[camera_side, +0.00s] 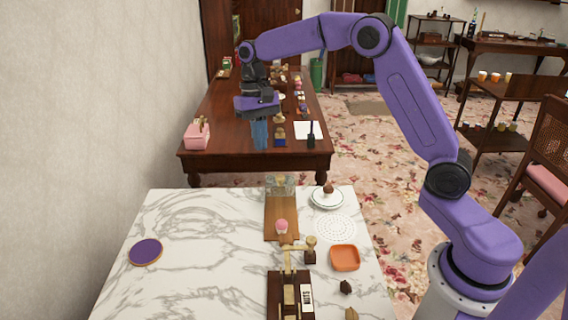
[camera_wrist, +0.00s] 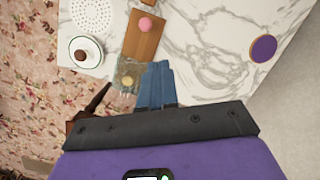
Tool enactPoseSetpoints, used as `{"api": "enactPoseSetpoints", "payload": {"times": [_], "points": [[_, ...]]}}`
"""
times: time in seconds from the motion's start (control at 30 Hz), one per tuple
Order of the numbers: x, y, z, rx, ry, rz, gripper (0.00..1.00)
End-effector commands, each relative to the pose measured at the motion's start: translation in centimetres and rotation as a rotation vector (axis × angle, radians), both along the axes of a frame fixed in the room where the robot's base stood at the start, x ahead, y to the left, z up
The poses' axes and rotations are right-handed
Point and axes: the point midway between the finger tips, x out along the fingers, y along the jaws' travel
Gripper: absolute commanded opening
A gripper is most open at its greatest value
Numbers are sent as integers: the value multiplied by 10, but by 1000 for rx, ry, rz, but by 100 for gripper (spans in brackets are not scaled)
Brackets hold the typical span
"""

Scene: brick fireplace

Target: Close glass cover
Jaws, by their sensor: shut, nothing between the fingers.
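A clear glass cover (camera_side: 280,186) stands at the far end of a wooden board (camera_side: 281,231) on the marble table. Its exact shape is hard to make out. In the wrist view the glass cover (camera_wrist: 127,79) is at the end of the board (camera_wrist: 141,40), with something yellowish seen through it. A pink-topped cake (camera_side: 282,226) sits uncovered on the board. My gripper (camera_side: 260,146) is shut and empty, pointing down, raised beyond the table's far edge and left of the cover. In the wrist view my gripper (camera_wrist: 159,66) shows right of the cover, apart from it.
A plate (camera_side: 327,201) with a brown item, a white perforated mat (camera_side: 335,229) and an orange dish (camera_side: 345,257) lie right of the board. A purple disc (camera_side: 146,252) lies at left; marble between is clear. A dark wooden table (camera_side: 225,140) with many small items stands behind.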

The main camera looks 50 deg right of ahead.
Motion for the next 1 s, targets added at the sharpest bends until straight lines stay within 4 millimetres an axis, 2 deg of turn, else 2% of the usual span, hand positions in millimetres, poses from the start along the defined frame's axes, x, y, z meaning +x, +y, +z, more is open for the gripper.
{"api": "enactPoseSetpoints", "payload": {"times": [0.03,0.1,0.3,0.5,0.6,0.77,1.0], "points": [[18,-15,-7,1,16,-72,0],[37,-35,-14,6,36,-165,0],[78,-102,-38,21,93,-425,0],[94,-168,-62,40,143,-648,0],[95,-191,-70,49,158,-722,0],[94,-209,-77,55,172,-779,0],[92,-207,-87,55,174,-786,0]]}}
